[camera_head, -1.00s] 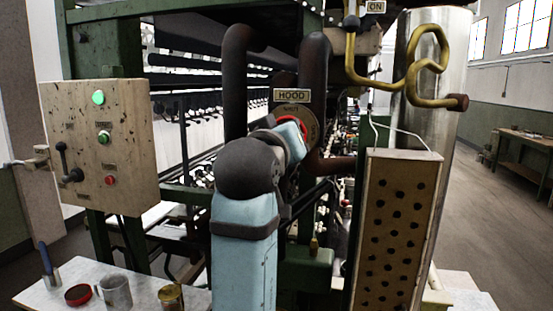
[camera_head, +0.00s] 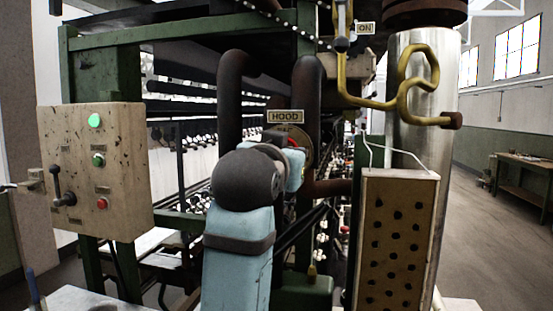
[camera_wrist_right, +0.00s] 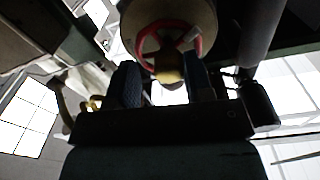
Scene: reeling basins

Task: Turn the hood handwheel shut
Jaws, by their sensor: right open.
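The hood handwheel is a red ring (camera_wrist_right: 203,46) on a round tan plate. In the right wrist view it is straight ahead, with a yellowish piece (camera_wrist_right: 169,68) at its lower middle. My right gripper (camera_wrist_right: 162,78) is open, its two dark fingers on either side of that piece; I cannot tell whether they touch it. In the head view only a sliver of the red wheel (camera_head: 293,141) shows under the HOOD label (camera_head: 286,116). My blue and grey right arm covers the rest and hides the gripper there. My left gripper is in neither view.
A control box (camera_head: 95,170) with a green light and a lever stands at the left. A bent yellow pipe (camera_head: 405,95) and a perforated panel (camera_head: 397,240) are close on the right. Dark pipes (camera_head: 308,95) frame the wheel. Open floor lies at the far right.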

